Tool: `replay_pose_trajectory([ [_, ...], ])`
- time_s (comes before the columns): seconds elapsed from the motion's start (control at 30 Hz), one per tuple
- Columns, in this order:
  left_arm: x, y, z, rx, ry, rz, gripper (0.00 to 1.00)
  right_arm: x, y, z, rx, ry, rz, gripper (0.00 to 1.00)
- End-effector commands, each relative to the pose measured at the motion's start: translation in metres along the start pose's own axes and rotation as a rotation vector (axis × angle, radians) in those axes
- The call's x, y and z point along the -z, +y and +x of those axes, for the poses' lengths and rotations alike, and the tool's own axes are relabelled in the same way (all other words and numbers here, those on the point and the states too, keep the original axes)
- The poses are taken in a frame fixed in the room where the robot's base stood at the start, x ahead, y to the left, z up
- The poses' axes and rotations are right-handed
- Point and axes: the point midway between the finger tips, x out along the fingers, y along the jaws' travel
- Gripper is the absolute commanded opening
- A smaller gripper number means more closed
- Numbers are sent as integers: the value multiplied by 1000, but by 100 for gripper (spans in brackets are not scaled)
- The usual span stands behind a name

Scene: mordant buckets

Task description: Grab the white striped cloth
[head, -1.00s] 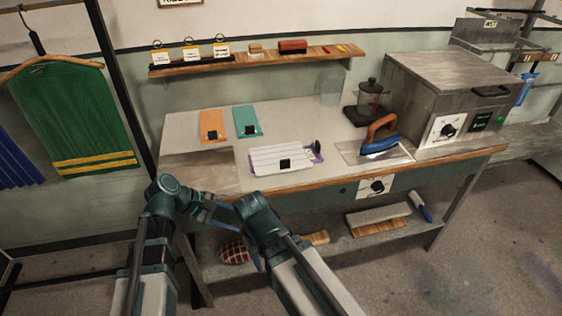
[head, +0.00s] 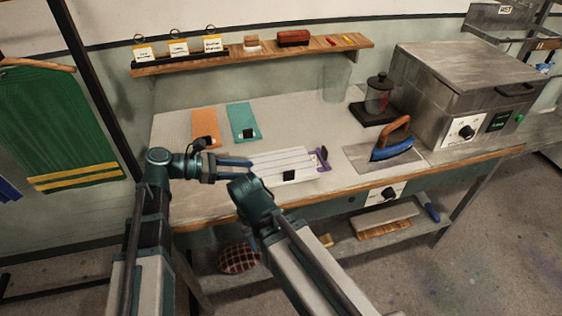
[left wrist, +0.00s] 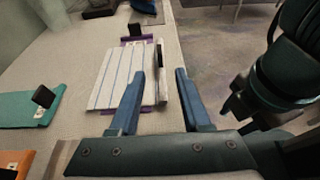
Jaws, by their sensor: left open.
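The white striped cloth (head: 270,158) lies flat on the table, with a small black block at its front edge and purple showing at its ends. It also shows in the left wrist view (left wrist: 112,80). My left gripper (head: 250,170) is open at the cloth's left end. In the left wrist view its two blue fingers (left wrist: 156,100) are apart, the left one over the cloth's near corner and the right one beyond its edge. I cannot tell whether they touch the cloth.
An orange cloth (head: 204,124) and a teal cloth (head: 241,120) lie behind the left gripper. An iron (head: 392,145) stands on a plate to the right, with a lidded jar (head: 377,95) behind it. A metal box (head: 465,85) fills the right end.

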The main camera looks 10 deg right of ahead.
Motion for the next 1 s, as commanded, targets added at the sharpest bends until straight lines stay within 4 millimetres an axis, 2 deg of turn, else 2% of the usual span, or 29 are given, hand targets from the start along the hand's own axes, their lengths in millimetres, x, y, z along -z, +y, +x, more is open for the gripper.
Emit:
replay_pose_trajectory([
  [0.27, 0, 0, 6, 2, -3, -4, 48, 0, 0, 3, 0, 0, 0, 50],
  [0.5, 2, 0, 51, 5, -3, -3, 48, 1, -2, 20, 0, 0, 0, 50],
  [0.7, 1, 0, 79, 2, -3, -3, 48, 1, -3, 29, 0, 0, 0, 50],
  [1.0, 0, 0, 87, 0, -3, -4, 48, 2, -3, 30, 0, 0, 0, 50],
])
